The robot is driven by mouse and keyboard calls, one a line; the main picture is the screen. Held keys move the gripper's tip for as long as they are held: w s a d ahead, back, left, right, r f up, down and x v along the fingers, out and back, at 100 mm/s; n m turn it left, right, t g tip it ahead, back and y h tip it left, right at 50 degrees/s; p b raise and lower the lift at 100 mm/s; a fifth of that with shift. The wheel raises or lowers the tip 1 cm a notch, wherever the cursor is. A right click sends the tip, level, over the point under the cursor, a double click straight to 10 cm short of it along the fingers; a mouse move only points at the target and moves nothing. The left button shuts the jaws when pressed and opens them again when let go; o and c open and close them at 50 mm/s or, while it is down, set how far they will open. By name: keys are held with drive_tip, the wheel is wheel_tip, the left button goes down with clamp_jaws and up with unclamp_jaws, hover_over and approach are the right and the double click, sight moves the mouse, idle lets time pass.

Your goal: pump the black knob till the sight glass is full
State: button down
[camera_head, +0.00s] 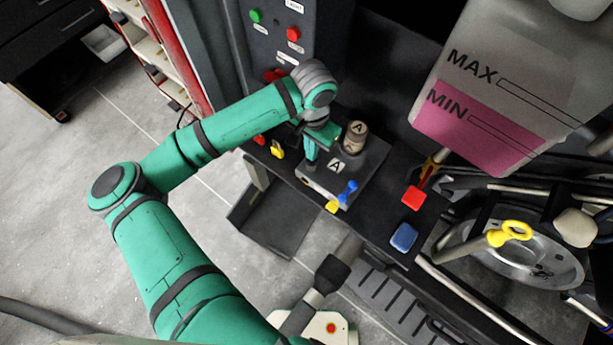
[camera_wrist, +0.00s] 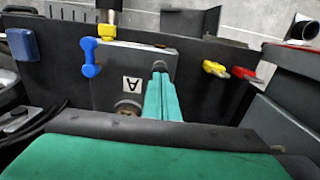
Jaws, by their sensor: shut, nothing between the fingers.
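My gripper (camera_head: 311,158) is shut and points down over the grey block (camera_head: 340,187) marked A. In the wrist view its closed green fingers (camera_wrist: 160,90) reach over the same block. A small dark round piece (camera_wrist: 159,65) shows right at the fingertips; it may be the black knob, mostly hidden by the fingers. I cannot tell whether they touch it. A tan cylinder (camera_head: 355,137) with an A on its top stands on the block beside the gripper. I cannot pick out the sight glass or its level for certain.
A blue handle (camera_head: 348,192) and a yellow piece (camera_head: 332,206) sit at the block's edge. Red (camera_head: 413,198) and blue (camera_head: 404,237) tabs lie to the right. A large tank (camera_head: 500,90) with pink fluid hangs at upper right. A control panel (camera_head: 280,30) stands behind my arm.

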drive_tip(key=shift+f, duration=1.35)
drive_tip(key=shift+r, duration=1.55)
drive_tip(key=shift+f, duration=1.55)
drive_tip(key=shift+r, duration=1.55)
drive_tip(key=shift+f, duration=1.55)
drive_tip(key=shift+r, duration=1.5)
